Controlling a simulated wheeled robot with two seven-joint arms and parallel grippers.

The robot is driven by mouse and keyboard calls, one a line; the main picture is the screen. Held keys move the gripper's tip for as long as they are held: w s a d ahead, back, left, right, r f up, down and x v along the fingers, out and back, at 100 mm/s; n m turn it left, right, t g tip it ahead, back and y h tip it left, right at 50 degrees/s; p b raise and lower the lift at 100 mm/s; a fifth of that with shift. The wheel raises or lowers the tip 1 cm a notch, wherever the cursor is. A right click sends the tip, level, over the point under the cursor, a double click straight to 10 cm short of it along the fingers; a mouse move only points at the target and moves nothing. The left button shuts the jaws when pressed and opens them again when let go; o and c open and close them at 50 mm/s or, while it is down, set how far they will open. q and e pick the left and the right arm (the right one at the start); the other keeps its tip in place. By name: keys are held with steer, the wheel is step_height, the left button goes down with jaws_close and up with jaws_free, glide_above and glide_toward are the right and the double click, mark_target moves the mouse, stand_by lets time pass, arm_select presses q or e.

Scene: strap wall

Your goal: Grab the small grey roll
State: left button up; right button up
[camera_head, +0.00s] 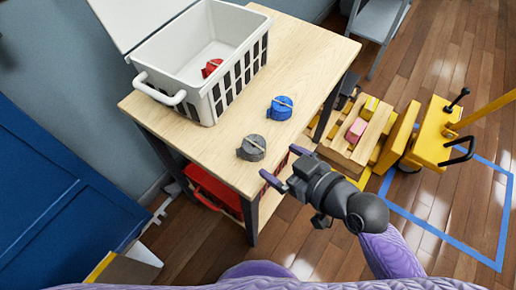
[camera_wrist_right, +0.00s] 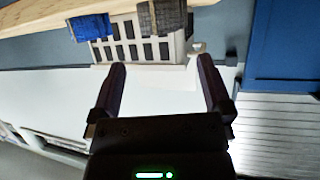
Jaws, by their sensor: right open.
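The small grey roll (camera_head: 252,149) lies on the wooden table top (camera_head: 190,147) near its front edge, with a tan band across it. My right gripper (camera_head: 282,168) is open and empty just off the table edge, apart from the roll, its fingers pointing towards it. In the right wrist view the grey roll (camera_wrist_right: 167,20) shows at the top, beyond and between the two open fingers (camera_wrist_right: 161,68), partly cut by the frame. My left gripper is not in view.
A blue roll (camera_head: 279,108) lies farther back on the table; it also shows in the wrist view (camera_wrist_right: 90,27). A white basket (camera_head: 203,101) with a red roll (camera_head: 211,68) inside stands behind. A red crate (camera_head: 212,188) sits below. A yellow pallet jack (camera_head: 436,135) stands right.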

mark_target(261, 150)
steer(key=b+x, duration=0.1)
steer(key=x, duration=0.2)
steer(key=b+x, duration=0.1)
steer(key=x, duration=0.2)
steer(key=b+x, duration=0.1)
steer(key=x, duration=0.2)
steer(key=shift+f+b, duration=0.3)
steer(key=shift+b, duration=0.05)
steer(key=shift+a, duration=0.1)
steer(key=shift+r, duration=0.1)
steer(key=shift+c, duration=0.3)
